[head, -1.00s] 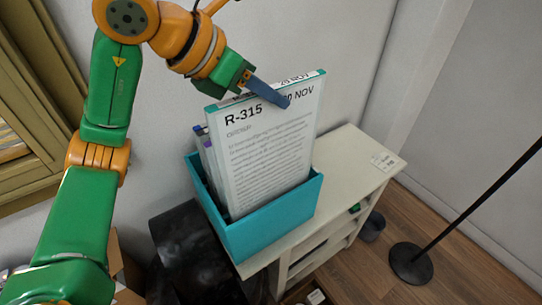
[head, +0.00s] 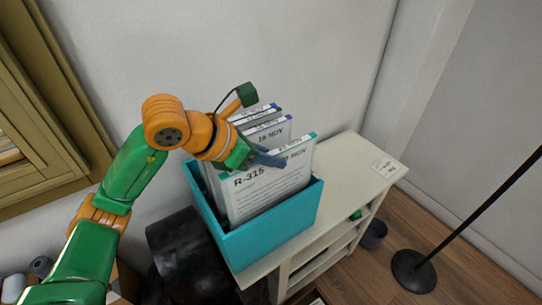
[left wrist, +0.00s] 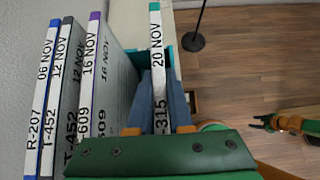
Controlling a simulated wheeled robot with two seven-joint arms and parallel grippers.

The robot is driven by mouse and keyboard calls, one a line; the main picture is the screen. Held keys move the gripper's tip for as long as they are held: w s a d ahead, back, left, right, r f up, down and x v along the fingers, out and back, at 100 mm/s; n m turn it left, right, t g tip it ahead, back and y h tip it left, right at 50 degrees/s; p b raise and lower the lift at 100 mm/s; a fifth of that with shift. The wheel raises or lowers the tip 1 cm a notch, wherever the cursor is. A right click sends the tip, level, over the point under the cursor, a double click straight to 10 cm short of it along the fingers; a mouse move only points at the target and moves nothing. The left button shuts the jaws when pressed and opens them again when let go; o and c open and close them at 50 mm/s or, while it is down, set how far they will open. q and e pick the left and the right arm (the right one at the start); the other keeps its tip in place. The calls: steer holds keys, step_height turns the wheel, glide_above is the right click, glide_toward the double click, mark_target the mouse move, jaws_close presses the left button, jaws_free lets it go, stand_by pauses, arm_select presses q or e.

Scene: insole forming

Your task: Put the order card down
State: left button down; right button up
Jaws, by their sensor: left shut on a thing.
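The order card (head: 268,192), white with R-315 and 20 NOV on it, stands nearly upright in the front of the teal box (head: 275,227). Its lower part is hidden behind the box's front wall. My left gripper (head: 268,159) is shut on the card's top edge. In the left wrist view the blue fingers (left wrist: 160,106) lie on both sides of the card's spine (left wrist: 157,60). My right gripper (left wrist: 262,122) shows small at the right of the left wrist view; its jaws are too small to judge.
Several other cards (left wrist: 55,90), dated 06, 12 and 16 NOV, stand behind in the box, with a gap before the held card. The box is on a cream shelf unit (head: 350,180) whose right top is mostly clear. A black lamp stand (head: 413,271) is on the floor.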

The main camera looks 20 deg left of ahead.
arm_select(q)
steer(key=c, duration=0.8)
jaws_free()
steer(key=shift+f, duration=0.1)
steer(key=shift+c, duration=0.2)
steer(key=v, duration=1.2)
